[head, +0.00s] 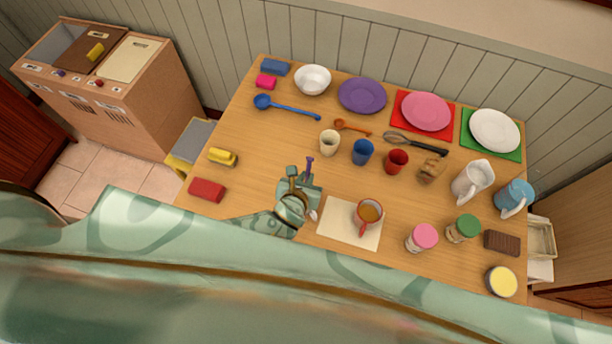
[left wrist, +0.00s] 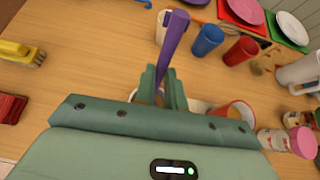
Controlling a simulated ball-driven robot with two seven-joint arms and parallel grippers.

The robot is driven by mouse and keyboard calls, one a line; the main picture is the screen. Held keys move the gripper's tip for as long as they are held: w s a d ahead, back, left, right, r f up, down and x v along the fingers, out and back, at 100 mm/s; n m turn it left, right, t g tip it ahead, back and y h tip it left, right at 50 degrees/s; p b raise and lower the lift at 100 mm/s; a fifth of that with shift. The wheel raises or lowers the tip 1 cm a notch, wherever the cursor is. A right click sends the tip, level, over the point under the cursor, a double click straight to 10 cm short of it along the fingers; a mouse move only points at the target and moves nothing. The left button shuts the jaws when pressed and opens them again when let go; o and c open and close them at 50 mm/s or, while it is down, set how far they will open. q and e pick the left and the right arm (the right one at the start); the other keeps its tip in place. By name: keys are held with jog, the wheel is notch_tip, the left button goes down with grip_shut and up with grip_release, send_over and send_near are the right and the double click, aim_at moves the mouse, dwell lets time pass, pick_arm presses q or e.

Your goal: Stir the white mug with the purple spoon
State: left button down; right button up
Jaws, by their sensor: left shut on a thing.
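The purple spoon (head: 309,163) is held in my left gripper (head: 304,184), which is shut on it above the front left of the table. In the left wrist view the spoon's handle (left wrist: 174,45) rises up between the fingers (left wrist: 162,85). A piece of something white (head: 312,215) shows beside the gripper, and a white rim (left wrist: 196,105) shows behind the fingers in the left wrist view. This may be the white mug, mostly hidden by my gripper. I cannot tell whether the spoon's lower end is inside it. My right gripper is not in view.
Cream (head: 329,143), blue (head: 363,152) and red (head: 397,161) cups stand behind.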

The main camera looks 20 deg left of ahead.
aim_at(310, 168)
pick_arm(q)
jog(key=shift+d, duration=0.25)
jog(key=shift+w, duration=0.1)
jog(key=shift+a+r+p, duration=0.1)
jog(key=shift+r+p, duration=0.25)
jog(key=r+p, duration=0.3)
jog(key=shift+w+r, duration=0.1)
jog(key=shift+w, duration=0.25)
jog(key=r+p, duration=0.1)
jog(key=r, duration=0.1)
jog(key=r+p, duration=0.1)
jog(key=p, duration=0.1)
jog(key=shift+w+r, duration=0.35)
jog(key=shift+w, duration=0.05)
jog(key=shift+r+p, duration=0.1)
jog(key=shift+p, duration=0.2)
notch_tip(310, 168, up, 4)
jog(key=p, duration=0.3)
jog(key=shift+p, duration=0.4)
